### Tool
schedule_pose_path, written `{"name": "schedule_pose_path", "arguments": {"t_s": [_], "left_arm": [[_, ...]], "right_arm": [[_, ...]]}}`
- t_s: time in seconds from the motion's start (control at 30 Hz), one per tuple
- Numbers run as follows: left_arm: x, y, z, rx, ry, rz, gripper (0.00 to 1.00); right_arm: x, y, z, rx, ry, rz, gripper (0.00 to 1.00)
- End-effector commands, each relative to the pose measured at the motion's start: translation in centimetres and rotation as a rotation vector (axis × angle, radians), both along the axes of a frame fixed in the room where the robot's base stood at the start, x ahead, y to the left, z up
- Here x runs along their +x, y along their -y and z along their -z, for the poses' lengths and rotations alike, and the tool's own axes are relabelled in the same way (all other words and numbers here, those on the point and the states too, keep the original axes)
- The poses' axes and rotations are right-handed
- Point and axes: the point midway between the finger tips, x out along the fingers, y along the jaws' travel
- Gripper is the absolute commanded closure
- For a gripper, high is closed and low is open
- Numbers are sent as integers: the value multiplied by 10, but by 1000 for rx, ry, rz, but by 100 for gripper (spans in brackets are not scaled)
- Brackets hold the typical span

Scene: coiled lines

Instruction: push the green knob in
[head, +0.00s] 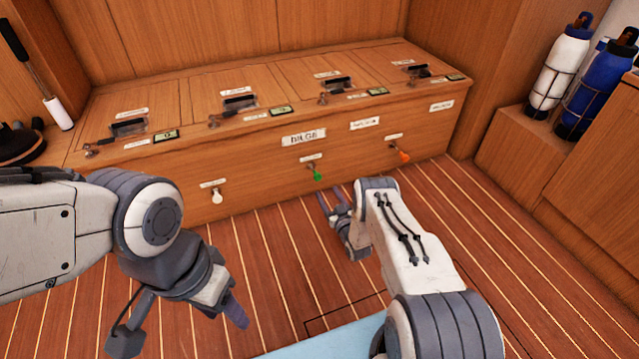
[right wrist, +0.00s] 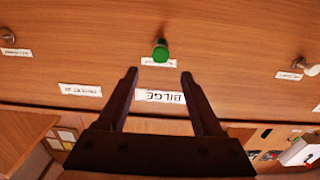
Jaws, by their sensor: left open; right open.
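The green knob (head: 316,174) sticks out from the wooden front of the locker bench, below the BILGE label (head: 304,138). In the right wrist view the green knob (right wrist: 160,52) lies straight beyond the gap between my fingers, apart from them. My right gripper (head: 329,201) is open and empty, just in front of and below the knob in the head view; its fingers also show in the right wrist view (right wrist: 159,76). My left gripper (head: 180,324) is open and empty, low over the floor at the left, far from the knob.
A white knob (head: 217,195) and an orange knob (head: 403,156) stick out on either side of the green one. The bench top carries several latched lids. Strapped cylinders (head: 560,65) stand at the right. The striped floor (head: 490,215) is clear at the right.

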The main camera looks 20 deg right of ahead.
Motion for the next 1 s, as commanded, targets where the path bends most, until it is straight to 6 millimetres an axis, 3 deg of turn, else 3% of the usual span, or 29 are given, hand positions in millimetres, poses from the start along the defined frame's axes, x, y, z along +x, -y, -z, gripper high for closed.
{"name": "schedule_pose_path", "arguments": {"t_s": [0.1,0.4,0.83,0.87,1.0], "left_arm": [[0,0,21,0,0,0,50],[0,0,51,0,0,0,50],[0,0,55,0,0,0,50],[0,0,55,0,0,0,50],[0,0,55,0,0,0,50]], "right_arm": [[25,-2,5,-2,4,-3,32],[73,-4,4,-1,1,-3,32],[84,-4,0,1,-1,-1,32],[84,-4,0,1,-1,-1,36],[84,-4,0,1,-2,-1,90]]}}
